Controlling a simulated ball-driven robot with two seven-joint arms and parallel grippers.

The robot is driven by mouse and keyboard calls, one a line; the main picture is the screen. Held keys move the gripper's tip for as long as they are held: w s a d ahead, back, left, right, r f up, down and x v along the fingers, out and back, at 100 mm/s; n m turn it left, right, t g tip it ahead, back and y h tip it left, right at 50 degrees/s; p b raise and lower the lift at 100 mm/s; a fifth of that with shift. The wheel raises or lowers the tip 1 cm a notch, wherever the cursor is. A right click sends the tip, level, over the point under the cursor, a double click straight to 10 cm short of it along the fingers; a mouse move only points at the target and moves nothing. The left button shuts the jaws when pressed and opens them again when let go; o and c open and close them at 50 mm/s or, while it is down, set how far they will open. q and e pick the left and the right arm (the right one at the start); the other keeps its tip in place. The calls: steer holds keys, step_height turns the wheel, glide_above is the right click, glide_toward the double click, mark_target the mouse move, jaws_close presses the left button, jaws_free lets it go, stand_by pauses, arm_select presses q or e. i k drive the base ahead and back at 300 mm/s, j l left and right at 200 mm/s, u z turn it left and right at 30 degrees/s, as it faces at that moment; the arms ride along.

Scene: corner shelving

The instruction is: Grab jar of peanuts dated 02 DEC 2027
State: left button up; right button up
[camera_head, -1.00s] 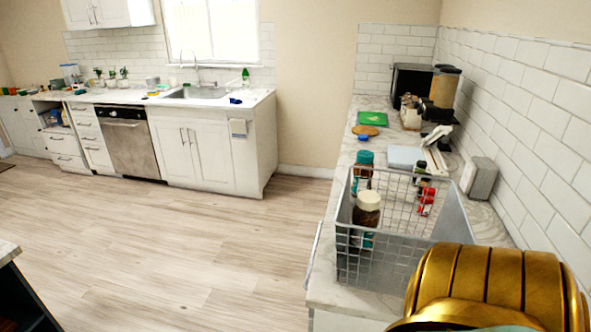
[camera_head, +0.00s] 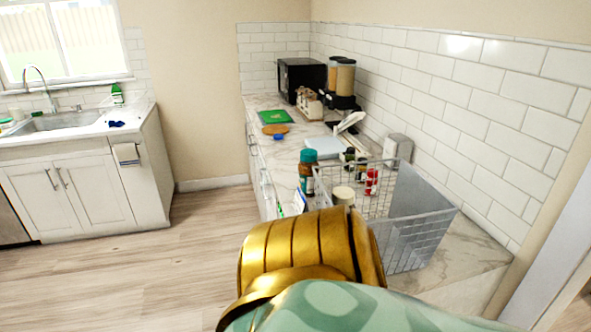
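A jar with a cream lid (camera_head: 343,194) stands in the wire basket on the right counter; its body is hidden behind a gold and green arm part in the foreground. A brown bottle with a teal lid (camera_head: 306,176) stands on the counter beyond the basket's left side. No date is readable, and I cannot tell which of them, if either, holds peanuts. Neither gripper shows in the head view.
The wire basket (camera_head: 420,240) stands near the counter's close end. Small red-topped jars (camera_head: 371,182) and a grey box (camera_head: 398,147) are beyond it. The floor (camera_head: 150,275) at left is open.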

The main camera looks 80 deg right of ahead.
mark_target(308, 158)
steer(key=i+l+z, duration=0.1)
steer(key=i+z, duration=0.65)
steer(key=z, duration=0.15)
steer(key=i+j+z, duration=0.1)
steer(key=i+z, duration=0.35)
steer(key=k, duration=0.1)
